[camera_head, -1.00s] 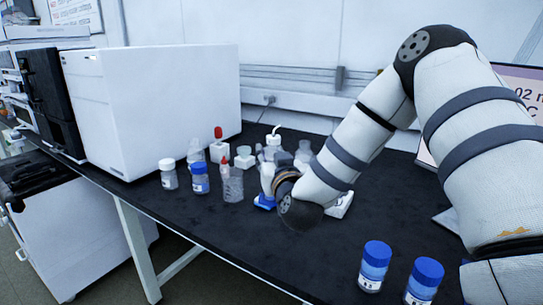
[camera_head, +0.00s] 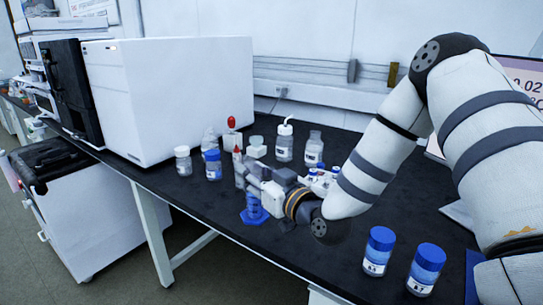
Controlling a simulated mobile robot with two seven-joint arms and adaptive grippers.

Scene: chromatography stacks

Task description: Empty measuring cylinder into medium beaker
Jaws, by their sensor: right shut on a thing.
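My right gripper (camera_head: 247,181) is in the middle of the bench, its arm coming in from the right. It is shut on the measuring cylinder, whose blue hexagonal base (camera_head: 254,215) shows just below the fingers. The cylinder looks about upright, and the gripper hides most of its clear tube. I cannot tell its liquid level or whether the base touches the bench. I cannot make out the medium beaker for certain; the gripper covers the spot just behind it. My left gripper is not in view.
Behind the gripper stand a wash bottle (camera_head: 285,141), a clear bottle (camera_head: 314,150) and a red-topped bottle (camera_head: 232,134). A white-capped jar (camera_head: 183,161) and blue-capped bottle (camera_head: 213,166) stand left. Two blue-capped bottles (camera_head: 378,252) (camera_head: 425,270) stand front right. The front-left bench is clear.

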